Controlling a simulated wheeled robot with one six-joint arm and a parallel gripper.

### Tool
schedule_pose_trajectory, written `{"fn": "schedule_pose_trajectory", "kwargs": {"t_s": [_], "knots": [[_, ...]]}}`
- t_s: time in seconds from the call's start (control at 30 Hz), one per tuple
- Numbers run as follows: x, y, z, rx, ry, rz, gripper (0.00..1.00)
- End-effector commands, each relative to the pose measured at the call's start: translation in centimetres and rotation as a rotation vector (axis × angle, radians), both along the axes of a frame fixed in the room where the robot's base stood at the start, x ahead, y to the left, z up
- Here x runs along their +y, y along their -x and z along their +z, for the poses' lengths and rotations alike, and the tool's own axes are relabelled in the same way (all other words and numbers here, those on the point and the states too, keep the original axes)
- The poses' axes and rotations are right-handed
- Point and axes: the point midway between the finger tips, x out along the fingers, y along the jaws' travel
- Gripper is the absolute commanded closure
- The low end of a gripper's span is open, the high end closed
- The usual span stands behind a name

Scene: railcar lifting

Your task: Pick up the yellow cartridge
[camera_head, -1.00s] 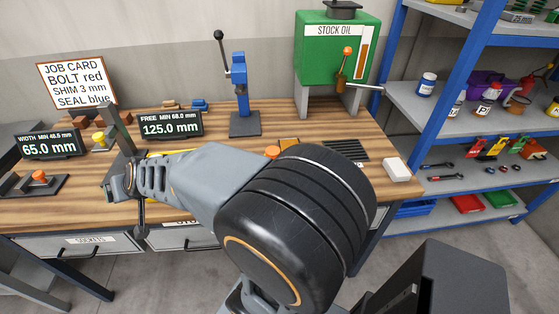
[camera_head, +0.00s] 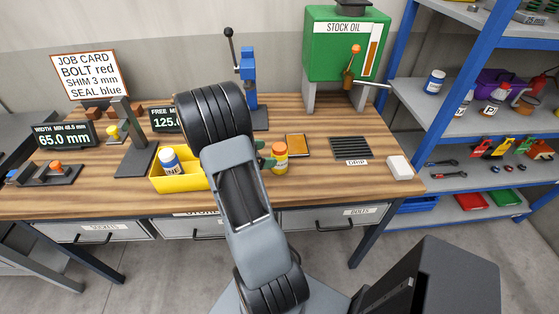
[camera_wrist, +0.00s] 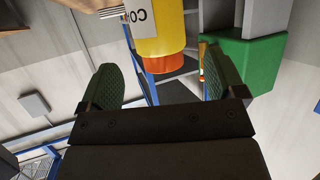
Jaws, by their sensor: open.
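The yellow cartridge (camera_head: 280,164) has an orange cap and a pale label. It stands upright on the wooden bench, right of the yellow bin. My gripper (camera_head: 264,155) is just left of it in the head view, with green fingertips partly hidden behind my arm. In the wrist view the cartridge (camera_wrist: 157,25) hangs upside down in the picture, its orange cap between the two fingers of my gripper (camera_wrist: 163,82). The fingers are open, with a gap on both sides of the cap. The jaws are not closed on it.
An orange-brown pad (camera_head: 297,146), a black ribbed mat (camera_head: 351,148) and a white block (camera_head: 399,167) lie to the right. A blue press (camera_head: 246,80) and the green oil tank (camera_head: 343,50) stand behind.

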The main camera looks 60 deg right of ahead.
Motion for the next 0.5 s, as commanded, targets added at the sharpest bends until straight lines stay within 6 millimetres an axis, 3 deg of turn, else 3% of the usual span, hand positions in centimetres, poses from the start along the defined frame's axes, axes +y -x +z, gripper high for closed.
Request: {"fn": "schedule_pose_trajectory", "kwargs": {"t_s": [0.5], "knots": [[-4.5,2.9,-2.1,-0.003,0.001,0.001,0.11]]}}
